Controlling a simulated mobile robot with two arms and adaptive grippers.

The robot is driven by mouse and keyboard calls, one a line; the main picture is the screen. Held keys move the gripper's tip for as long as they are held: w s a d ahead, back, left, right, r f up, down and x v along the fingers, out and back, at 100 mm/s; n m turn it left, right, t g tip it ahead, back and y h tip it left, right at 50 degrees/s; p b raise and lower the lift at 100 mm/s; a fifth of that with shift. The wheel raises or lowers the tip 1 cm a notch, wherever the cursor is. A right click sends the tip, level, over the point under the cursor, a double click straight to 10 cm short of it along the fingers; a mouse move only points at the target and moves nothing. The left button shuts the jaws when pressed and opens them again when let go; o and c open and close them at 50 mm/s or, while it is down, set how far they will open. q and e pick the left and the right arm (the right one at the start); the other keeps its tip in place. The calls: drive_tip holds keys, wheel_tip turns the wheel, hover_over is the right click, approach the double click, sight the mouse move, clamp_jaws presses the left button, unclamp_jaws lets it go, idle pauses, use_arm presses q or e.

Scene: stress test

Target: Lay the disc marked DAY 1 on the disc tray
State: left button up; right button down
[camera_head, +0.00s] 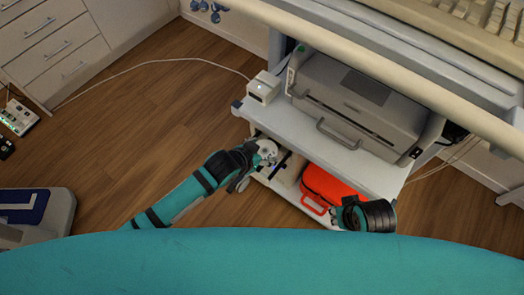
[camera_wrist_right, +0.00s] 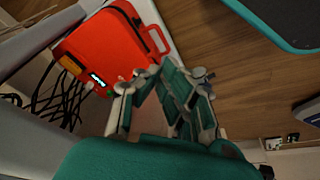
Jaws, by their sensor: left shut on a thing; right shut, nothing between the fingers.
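My left gripper (camera_head: 266,150) is at the left front edge of the white cart, just below its upper shelf. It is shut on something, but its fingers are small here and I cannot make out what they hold. My right gripper (camera_wrist_right: 166,88) is shut with nothing between its fingers, beside an orange-red case in the right wrist view. I cannot make out a disc marked DAY 1 or a disc tray in either view.
A grey machine (camera_head: 360,100) with a handle stands on the cart's upper shelf (camera_head: 330,150). A small white box (camera_head: 263,87) with a cable is left of it. The orange-red case (camera_head: 325,185) sits below; it also shows in the wrist view (camera_wrist_right: 105,45). Open wooden floor lies left.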

drive_tip(key=shift+s+d+f, duration=0.1)
drive_tip(key=shift+s+f, duration=0.05)
drive_tip(key=shift+f, duration=0.6)
drive_tip(key=shift+f, duration=0.2)
use_arm(q)
drive_tip(key=shift+p, duration=0.3)
use_arm(e)
drive_tip(key=shift+w+f, duration=0.15)
drive_tip(key=shift+w, duration=0.1)
drive_tip(key=shift+s+a+f, duration=0.2)
drive_tip(key=shift+s+f, duration=0.05)
drive_tip(key=shift+f, duration=0.35)
use_arm(q)
drive_tip(key=shift+f, duration=0.1)
use_arm(e)
drive_tip(key=shift+w+r, duration=0.1)
use_arm(q)
drive_tip(key=shift+f, duration=0.4)
use_arm(e)
drive_tip(key=shift+d+r, duration=0.1)
drive_tip(key=shift+d, duration=0.05)
